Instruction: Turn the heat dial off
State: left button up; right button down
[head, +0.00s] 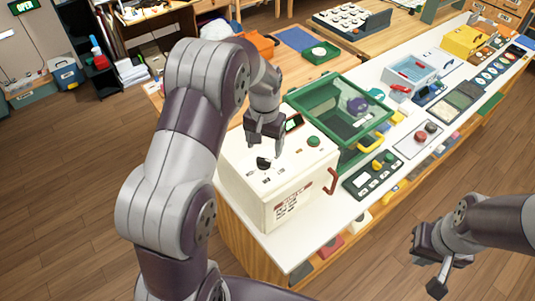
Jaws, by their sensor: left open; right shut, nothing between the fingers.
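A white box-shaped machine (262,200) stands at the near end of the long counter. A black dial (263,163) and a green round knob (313,141) are on its top. I cannot read their labels, so I cannot tell for sure which is the heat dial. My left gripper (264,145) is open, pointing down just above and behind the black dial, with no clear contact visible. My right gripper (432,275) is shut and empty, low over the floor to the right of the counter.
A red handle (332,181) is on the machine's right side. A green open-lidded case (345,112) stands right behind it. A black control panel (371,174) and a panel with red buttons (418,139) lie further right. Wooden floor (90,190) is clear at left.

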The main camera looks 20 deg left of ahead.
aim_at(264, 159)
pick_arm(q)
jog(key=f, duration=0.2)
jog(key=f+p, duration=0.1)
jog(key=w+a+f, duration=0.1)
jog(key=f, duration=0.1)
jog(key=shift+f, duration=0.6)
jog(key=shift+s+d, duration=0.25)
jog(key=shift+s, duration=0.1)
jog(key=shift+w+a+f, duration=0.1)
jog(key=shift+w, duration=0.1)
jog(key=c, duration=1.1)
jog(key=shift+o, duration=0.2)
pick_arm(e)
jog(key=shift+w+a+r, duration=0.2)
jog(key=shift+r, duration=0.3)
jog(key=shift+w+a+r, duration=0.15)
jog(key=shift+r, duration=0.35)
pick_arm(q)
jog(key=n+b, duration=0.1)
jog(key=n, duration=0.4)
jog(key=shift+n, duration=0.4)
jog(key=n, duration=0.5)
jog(key=shift+w+n+b, duration=0.1)
jog(key=shift+n+b, duration=0.3)
pick_arm(e)
notch_tip(264, 159, down, 2)
jog(key=shift+f, duration=0.1)
pick_arm(q)
jog(key=shift+n, duration=0.3)
